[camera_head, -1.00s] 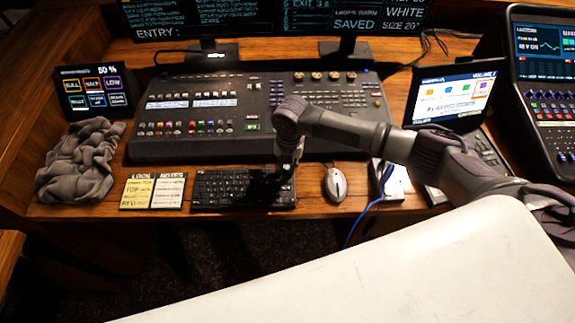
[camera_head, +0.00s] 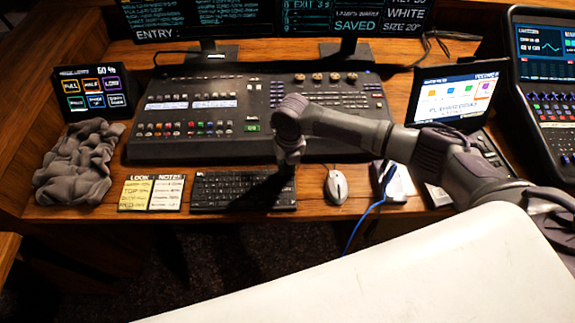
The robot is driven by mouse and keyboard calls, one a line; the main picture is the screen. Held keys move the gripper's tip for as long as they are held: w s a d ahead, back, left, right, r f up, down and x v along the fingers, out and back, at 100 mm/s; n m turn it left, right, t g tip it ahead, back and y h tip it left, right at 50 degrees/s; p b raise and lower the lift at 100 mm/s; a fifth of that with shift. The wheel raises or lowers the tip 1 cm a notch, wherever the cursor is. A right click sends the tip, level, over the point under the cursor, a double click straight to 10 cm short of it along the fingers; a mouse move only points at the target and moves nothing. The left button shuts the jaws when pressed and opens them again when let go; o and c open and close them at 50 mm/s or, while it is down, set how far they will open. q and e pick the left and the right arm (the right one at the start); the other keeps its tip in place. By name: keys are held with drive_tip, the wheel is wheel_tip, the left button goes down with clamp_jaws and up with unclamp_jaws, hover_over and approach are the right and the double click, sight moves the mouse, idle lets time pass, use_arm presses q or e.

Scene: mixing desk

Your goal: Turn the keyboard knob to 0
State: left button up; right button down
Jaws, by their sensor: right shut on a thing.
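The black keyboard (camera_head: 222,188) lies flat near the desk's front edge. My right arm comes in from the right and bends down at the wrist over the keyboard's right end. My right gripper (camera_head: 284,174) is small and dark there, shut on the keyboard knob. The knob itself is hidden by the gripper and wrist, so its pointer cannot be read. The small screen (camera_head: 91,90) at the left shows coloured tiles and a reading that looks like 60 %. My left gripper is not in view.
A mixing console (camera_head: 190,149) stands behind the keyboard. A mouse (camera_head: 337,187) lies to its right, note cards (camera_head: 152,193) and a grey cloth (camera_head: 80,162) to its left. A laptop (camera_head: 457,97) and a blue cable (camera_head: 365,213) are at the right.

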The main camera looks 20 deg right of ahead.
sight(289, 168)
drive_tip(key=c, duration=1.1)
unclamp_jaws()
drive_tip(key=shift+o, duration=0.2)
wheel_tip(289, 168, up, 12)
drive_tip(key=shift+d, duration=0.25)
